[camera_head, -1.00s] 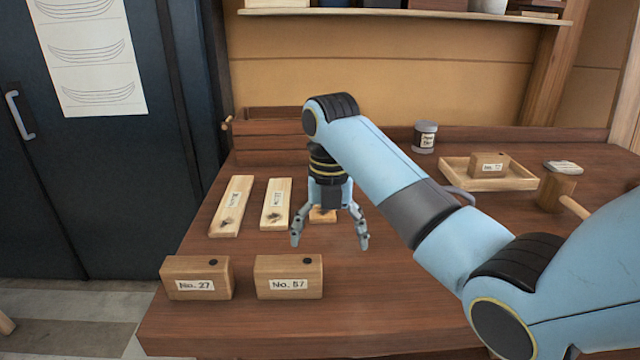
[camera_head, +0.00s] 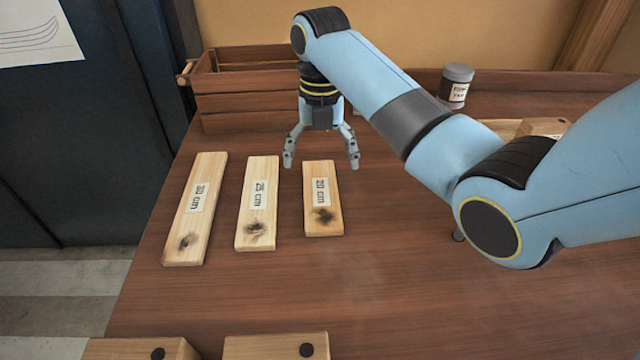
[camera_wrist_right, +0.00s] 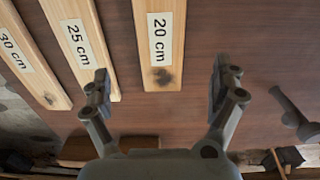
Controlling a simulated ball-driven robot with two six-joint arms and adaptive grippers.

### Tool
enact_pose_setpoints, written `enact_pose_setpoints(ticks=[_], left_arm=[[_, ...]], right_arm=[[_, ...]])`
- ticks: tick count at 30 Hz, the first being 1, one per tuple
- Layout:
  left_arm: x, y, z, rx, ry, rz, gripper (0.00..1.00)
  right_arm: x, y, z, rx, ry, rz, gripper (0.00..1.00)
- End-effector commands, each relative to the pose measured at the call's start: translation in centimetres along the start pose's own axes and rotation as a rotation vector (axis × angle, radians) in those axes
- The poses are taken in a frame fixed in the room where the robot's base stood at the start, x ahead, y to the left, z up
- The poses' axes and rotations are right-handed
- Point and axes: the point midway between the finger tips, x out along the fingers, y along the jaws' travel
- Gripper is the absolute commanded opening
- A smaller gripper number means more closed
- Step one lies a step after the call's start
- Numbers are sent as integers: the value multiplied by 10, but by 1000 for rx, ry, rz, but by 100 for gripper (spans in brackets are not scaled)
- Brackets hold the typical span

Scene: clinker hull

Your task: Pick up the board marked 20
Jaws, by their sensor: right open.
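The board marked 20 cm (camera_head: 320,222) is a short flat pale wooden board with a dark smudge near its front end. It lies on the table as the rightmost of three boards, and it also shows in the right wrist view (camera_wrist_right: 160,58). My right gripper (camera_head: 321,163) is open and empty, with its fingers pointing down above the board's far end. In the right wrist view, the board lies between the two spread fingers (camera_wrist_right: 162,75), apart from both. My left gripper is in neither view.
The 25 cm board (camera_head: 257,204) and 30 cm board (camera_head: 194,210) lie left of it. A reddish wooden crate (camera_head: 222,122) stands behind. Two wooden blocks (camera_head: 140,349) (camera_head: 275,346) sit at the front. A lidded jar (camera_head: 456,84) is back right. Table around the boards is clear.

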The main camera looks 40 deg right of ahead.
Motion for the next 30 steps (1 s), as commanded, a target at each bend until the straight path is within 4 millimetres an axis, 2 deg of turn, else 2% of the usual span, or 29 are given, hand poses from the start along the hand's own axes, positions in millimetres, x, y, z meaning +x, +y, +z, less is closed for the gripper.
enact_pose_setpoints(ticks=[3,8,18,27,30], left_arm=[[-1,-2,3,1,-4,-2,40],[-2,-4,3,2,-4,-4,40],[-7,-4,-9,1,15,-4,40],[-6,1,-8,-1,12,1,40],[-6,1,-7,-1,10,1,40]], right_arm=[[20,0,0,0,2,-1,94],[34,-1,0,0,1,-2,94],[80,-1,5,1,2,-1,94],[85,-1,5,0,-1,0,94],[85,-1,5,0,0,0,81]])
